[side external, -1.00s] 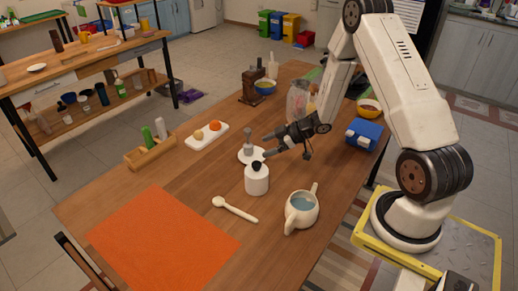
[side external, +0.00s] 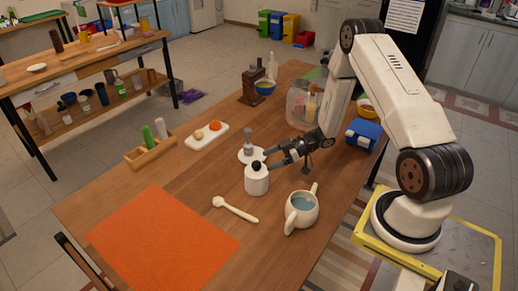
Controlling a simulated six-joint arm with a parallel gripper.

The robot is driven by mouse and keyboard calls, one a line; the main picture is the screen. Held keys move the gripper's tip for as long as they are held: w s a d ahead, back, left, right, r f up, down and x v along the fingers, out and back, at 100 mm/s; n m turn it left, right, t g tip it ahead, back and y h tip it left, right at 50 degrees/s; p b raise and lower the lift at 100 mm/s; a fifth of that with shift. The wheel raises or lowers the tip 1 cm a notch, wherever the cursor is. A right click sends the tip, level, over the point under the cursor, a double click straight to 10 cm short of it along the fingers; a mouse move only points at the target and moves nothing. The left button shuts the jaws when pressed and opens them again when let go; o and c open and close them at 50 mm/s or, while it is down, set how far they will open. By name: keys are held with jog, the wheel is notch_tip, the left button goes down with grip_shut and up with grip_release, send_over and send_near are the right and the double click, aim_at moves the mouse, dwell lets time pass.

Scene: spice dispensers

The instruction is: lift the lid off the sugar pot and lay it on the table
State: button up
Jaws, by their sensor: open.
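The sugar pot (side external: 257,184) is a small white pot standing upright on the wooden table. Its lid, with a black knob (side external: 256,166), sits on top of it. My gripper (side external: 268,160) is open, just to the right of and behind the knob, its fingers pointing left toward it. In this view I cannot tell whether a finger touches the knob. Nothing is held.
A white saucer with a grey-topped dispenser (side external: 248,140) stands just behind the pot. A pale pitcher (side external: 302,209) is at the right and a white spoon (side external: 235,210) lies in front. The table (side external: 180,180) is bare left of the pot, up to an orange mat (side external: 160,235).

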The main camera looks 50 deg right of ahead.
aim_at(259, 163)
jog(key=shift+x, duration=2.65)
jog(key=shift+w+d, duration=0.1)
jog(key=shift+d, duration=0.05)
grip_shut()
jog(key=shift+r, duration=0.1)
